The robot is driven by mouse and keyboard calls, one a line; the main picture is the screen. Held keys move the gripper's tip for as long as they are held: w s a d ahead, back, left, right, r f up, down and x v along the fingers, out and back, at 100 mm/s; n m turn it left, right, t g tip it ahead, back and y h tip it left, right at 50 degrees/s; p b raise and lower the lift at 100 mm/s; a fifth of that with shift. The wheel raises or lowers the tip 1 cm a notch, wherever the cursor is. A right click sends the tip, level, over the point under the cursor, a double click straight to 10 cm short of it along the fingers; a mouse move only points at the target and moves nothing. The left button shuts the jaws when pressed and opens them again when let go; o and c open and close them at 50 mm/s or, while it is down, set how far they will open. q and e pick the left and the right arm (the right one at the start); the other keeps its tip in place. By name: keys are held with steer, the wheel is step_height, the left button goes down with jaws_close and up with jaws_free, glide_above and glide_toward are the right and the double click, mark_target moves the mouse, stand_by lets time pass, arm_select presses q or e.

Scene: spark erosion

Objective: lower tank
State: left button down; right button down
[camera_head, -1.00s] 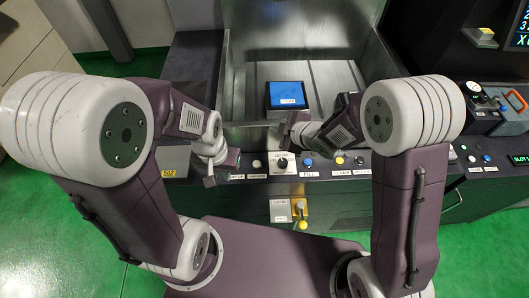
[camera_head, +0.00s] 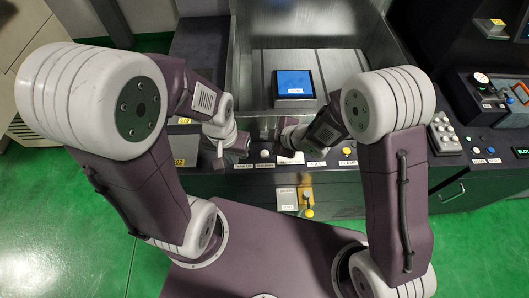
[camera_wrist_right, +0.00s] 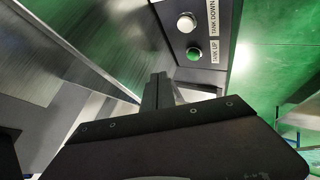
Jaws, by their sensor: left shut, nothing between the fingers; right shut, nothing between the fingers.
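The steel tank (camera_head: 255,120) stands behind the control panel, with a blue-topped block (camera_head: 294,84) inside. In the right wrist view the white TANK DOWN button (camera_wrist_right: 186,23) and the green TANK UP button (camera_wrist_right: 194,54) sit on the dark panel. The white button also shows in the head view (camera_head: 264,153). My right gripper (camera_head: 284,152) is shut and empty, over the panel just right of the white button. Its closed fingers (camera_wrist_right: 160,82) appear below the green button in the wrist view. My left gripper (camera_head: 218,163) is shut and empty at the panel's left end.
A yellow CLAMP button (camera_head: 347,151) lies right on the same panel. A yellow-tipped lever (camera_head: 308,211) is on the panel's front. A keypad (camera_head: 443,132) and another control box (camera_head: 490,90) stand at right. Green floor (camera_head: 75,210) is clear at left.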

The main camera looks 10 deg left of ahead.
steer(key=f, duration=0.1)
steer(key=b, duration=0.6)
glide_above(267, 154)
step_height(267, 154, down, 6)
steer(key=shift+f, duration=0.25)
steer(key=shift+f+b, duration=0.4)
steer(key=shift+s+f, duration=0.1)
stand_by(0.9)
steer(key=shift+f+b, duration=0.35)
steer(key=shift+b, duration=0.1)
